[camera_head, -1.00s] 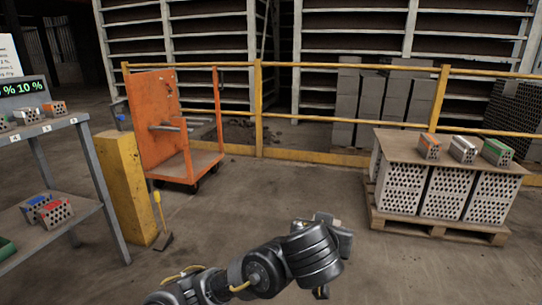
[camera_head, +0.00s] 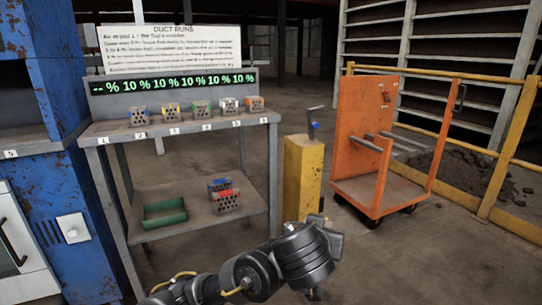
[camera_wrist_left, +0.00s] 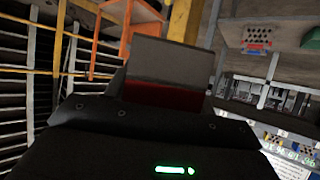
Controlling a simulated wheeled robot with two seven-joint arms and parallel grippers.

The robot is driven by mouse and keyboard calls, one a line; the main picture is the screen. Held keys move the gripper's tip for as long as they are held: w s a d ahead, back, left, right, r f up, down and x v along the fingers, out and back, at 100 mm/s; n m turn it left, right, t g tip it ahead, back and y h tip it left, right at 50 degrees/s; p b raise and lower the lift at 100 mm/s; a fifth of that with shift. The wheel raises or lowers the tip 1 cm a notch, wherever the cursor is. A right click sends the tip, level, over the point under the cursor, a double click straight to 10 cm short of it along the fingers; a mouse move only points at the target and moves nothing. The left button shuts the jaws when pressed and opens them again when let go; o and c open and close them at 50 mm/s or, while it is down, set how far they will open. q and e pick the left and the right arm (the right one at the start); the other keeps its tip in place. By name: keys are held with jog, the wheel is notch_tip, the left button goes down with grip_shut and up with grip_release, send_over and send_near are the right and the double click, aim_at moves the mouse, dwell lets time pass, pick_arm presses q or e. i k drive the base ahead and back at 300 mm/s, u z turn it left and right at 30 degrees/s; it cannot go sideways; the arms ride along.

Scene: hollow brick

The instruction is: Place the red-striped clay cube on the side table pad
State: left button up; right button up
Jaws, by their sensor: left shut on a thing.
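My left gripper (camera_wrist_left: 160,105) is shut on a grey block (camera_wrist_left: 165,60) with a dark red band along its lower edge, seen close up in the left wrist view. The block's other faces are hidden. In the head view my left arm reaches in along the bottom, and its gripper (camera_head: 322,228) is mostly hidden behind the wrist. A different red-topped perforated brick (camera_head: 226,202) sits on the rack's lower shelf, beside a blue-topped one (camera_head: 219,184). No pad on a side table can be made out. My right gripper is out of view.
A grey rack (camera_head: 180,128) carries several striped bricks under a green percent display (camera_head: 175,83). A green tray (camera_head: 165,214) lies on its lower shelf. A blue machine (camera_head: 62,185) stands left; a yellow post (camera_head: 303,178) and orange cart (camera_head: 362,140) stand right. Floor between is clear.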

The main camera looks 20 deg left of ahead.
aim_at(108, 128)
jog(key=u, duration=0.9)
jog(key=i, duration=0.85)
jog(key=u, duration=0.7)
